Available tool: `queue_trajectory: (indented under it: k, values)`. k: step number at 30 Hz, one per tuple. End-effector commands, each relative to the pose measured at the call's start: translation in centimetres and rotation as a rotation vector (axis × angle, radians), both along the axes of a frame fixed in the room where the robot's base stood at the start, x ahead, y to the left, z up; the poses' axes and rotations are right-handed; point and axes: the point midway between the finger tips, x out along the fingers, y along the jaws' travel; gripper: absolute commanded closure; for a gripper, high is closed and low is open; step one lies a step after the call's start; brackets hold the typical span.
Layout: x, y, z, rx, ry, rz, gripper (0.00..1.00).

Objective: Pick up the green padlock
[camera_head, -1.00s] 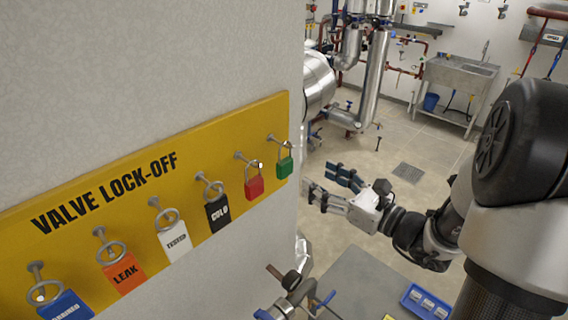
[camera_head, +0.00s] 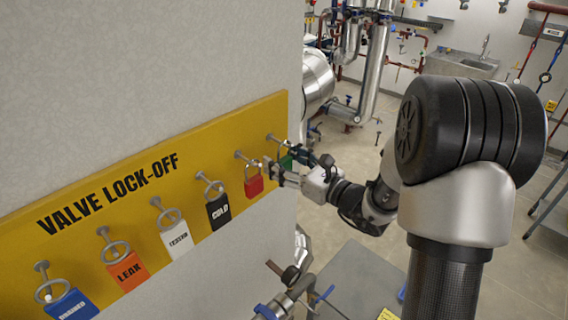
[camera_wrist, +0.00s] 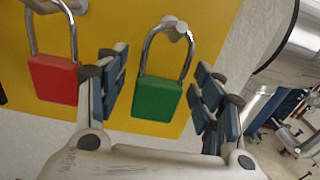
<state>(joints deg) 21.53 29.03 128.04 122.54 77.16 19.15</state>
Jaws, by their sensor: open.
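The green padlock (camera_wrist: 157,98) hangs by its silver shackle from a peg on the yellow board, at the board's right end. In the wrist view it is between the two blue-padded fingers of my gripper (camera_wrist: 158,95), with a gap on each side. In the head view the green padlock (camera_head: 286,161) is partly covered by my gripper (camera_head: 287,166), which reaches in from the right. My gripper is open and holds nothing.
The red padlock (camera_wrist: 54,79) hangs just left of my left finger, close to it. Black, white, orange and blue padlocks hang further left on the "VALVE LOCK-OFF" board (camera_head: 105,190). Pipes (camera_head: 372,75) stand behind. A grey surface (camera_head: 362,278) lies below.

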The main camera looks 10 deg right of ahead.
Motion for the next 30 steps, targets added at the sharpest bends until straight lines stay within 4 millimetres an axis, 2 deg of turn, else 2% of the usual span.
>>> queue_trajectory:
  k: [3,25,30]
  values:
    - [-0.03,-0.03,-0.02,0.000,0.000,0.000,0.38]
    - [-0.06,-0.03,0.00,0.000,0.000,0.000,0.87]
    - [-0.05,-0.03,0.03,0.001,-0.001,0.000,0.89]
